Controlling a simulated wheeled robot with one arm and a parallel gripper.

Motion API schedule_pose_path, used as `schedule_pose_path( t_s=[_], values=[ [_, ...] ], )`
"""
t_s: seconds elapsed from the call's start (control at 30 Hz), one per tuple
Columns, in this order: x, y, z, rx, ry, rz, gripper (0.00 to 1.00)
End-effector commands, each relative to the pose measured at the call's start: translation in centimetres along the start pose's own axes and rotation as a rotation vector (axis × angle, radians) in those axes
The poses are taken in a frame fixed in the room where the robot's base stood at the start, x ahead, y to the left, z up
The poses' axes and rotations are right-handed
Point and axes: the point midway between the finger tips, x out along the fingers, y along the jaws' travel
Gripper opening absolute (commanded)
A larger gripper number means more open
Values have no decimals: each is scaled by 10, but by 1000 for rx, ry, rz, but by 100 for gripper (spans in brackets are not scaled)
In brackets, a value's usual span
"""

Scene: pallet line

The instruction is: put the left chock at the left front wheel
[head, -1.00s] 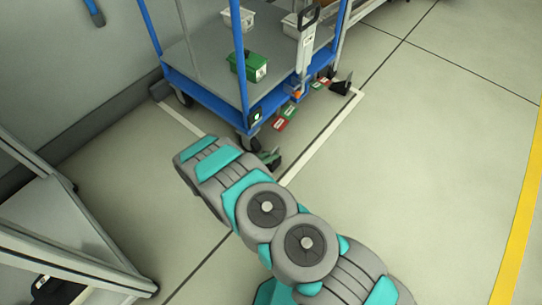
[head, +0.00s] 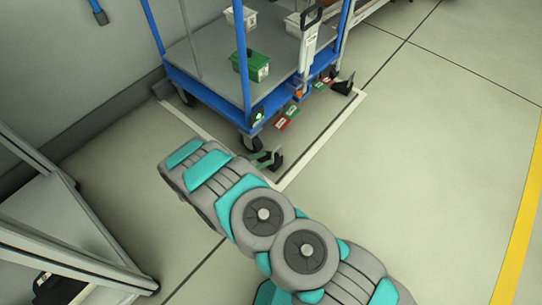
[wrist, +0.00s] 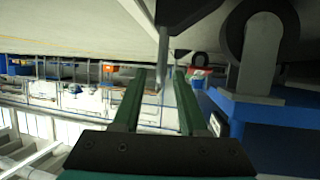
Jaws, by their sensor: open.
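The black chock (head: 276,161) stands on the floor close by the left front wheel (head: 251,142) of the blue cart (head: 210,98). I cannot tell whether chock and wheel touch. My gripper (head: 262,157) is low beside the chock, partly hidden behind my arm. In the wrist view its two green fingers (wrist: 157,88) are apart with nothing between them. That view looks upside down; a cart wheel (wrist: 262,42) shows to the right of the fingers. A dark shape at its top edge may be the chock. A second black chock (head: 344,86) stands by the cart's right front corner.
Red and green cards (head: 287,118) show at the cart's front edge. A green box (head: 250,66) and white bins stand on the deck. A grey-framed structure (head: 75,235) stands at lower left. Floor to the right is clear up to a yellow line (head: 524,215).

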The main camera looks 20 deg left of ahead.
Motion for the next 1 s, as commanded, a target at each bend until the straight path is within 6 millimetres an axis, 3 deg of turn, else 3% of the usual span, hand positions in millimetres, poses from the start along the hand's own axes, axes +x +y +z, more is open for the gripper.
schedule_pose_path(
  t_s=[0.2,0.4,0.87,1.0],
  values=[
    [-45,-2,0,2,-3,-4,42],
    [-67,-1,0,1,-1,-1,42],
    [-72,-2,-1,3,-5,-2,42],
    [-68,-21,-16,27,-49,-42,42]
  ],
)
